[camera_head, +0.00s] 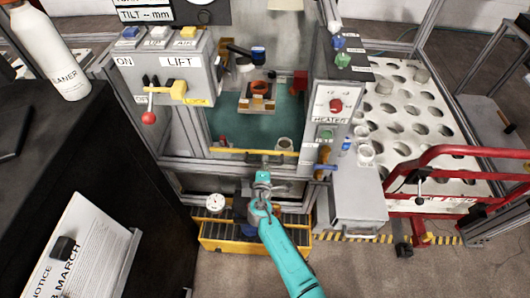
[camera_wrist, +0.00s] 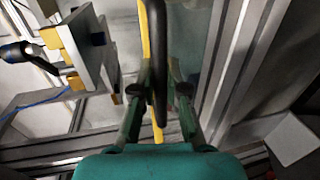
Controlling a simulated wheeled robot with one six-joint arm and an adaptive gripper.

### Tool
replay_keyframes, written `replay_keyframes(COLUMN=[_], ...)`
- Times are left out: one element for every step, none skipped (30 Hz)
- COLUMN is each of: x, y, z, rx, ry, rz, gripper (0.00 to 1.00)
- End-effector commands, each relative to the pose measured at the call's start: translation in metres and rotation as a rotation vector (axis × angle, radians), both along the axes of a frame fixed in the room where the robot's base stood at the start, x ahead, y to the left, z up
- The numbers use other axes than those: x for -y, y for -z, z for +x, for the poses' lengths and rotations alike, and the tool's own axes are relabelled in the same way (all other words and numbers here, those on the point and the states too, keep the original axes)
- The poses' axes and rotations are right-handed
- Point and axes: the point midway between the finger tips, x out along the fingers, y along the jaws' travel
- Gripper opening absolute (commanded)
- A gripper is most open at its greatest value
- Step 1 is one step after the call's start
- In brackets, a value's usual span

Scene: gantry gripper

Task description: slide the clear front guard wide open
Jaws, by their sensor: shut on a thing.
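The clear front guard (camera_head: 232,153) is in the middle of the head view, in the machine's metal frame, with a yellow strip along its lower edge. The teal inside of the machine shows above that strip. My gripper (camera_head: 263,172) is at the strip, a little right of its middle. In the wrist view, my gripper (camera_wrist: 158,88) is shut on a dark bar handle (camera_wrist: 157,40), one finger on each side. The yellow strip (camera_wrist: 146,45) runs beside the handle. The handle is mostly hidden by my gripper in the head view.
A control box (camera_head: 170,68) with a LIFT label and a red knob stands left of the opening. A HEATER panel (camera_head: 333,108) stands right. A yellow crate (camera_head: 225,236) lies below. A red rail (camera_head: 440,178) and a white perforated table (camera_head: 405,112) are at right.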

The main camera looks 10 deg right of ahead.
Motion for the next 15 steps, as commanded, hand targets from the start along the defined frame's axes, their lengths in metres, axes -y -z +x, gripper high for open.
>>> replay_keyframes(x=[0.0,0.001,0.001,0.001,0.001,0.001,0.001,0.001,0.001,0.001,0.001,0.001,0.001,0.001,0.001], y=[0.008,0.011,0.015,0.017,0.019,0.021,0.022,0.023,0.024,0.025,0.025,0.025,0.025,0.025,0.025], z=[-0.001,-0.001,-0.001,-0.001,-0.001,-0.001,-0.001,-0.001,-0.001,-0.001,-0.001,-0.001,-0.001,-0.001,-0.001], rx=[-0.004,-0.004,-0.004,-0.002,-0.004,-0.003,-0.002,-0.002,-0.002,-0.002,-0.002,-0.002,-0.002,-0.002,-0.002], ry=[0.001,0.002,0.002,0.002,0.002,0.002,0.003,0.003,0.003,0.003,0.003,0.003,0.003,0.003,0.003], rz=[-0.001,-0.001,-0.001,-0.001,-0.001,0.0,0.0,-0.001,-0.001,0.0,0.0,0.001,0.001,0.001,0.001], gripper=[0.0,0.0,0.0,0.0,0.0,0.0,0.0,0.0,0.0,0.0,0.0,0.0,0.0,0.0,0.0])
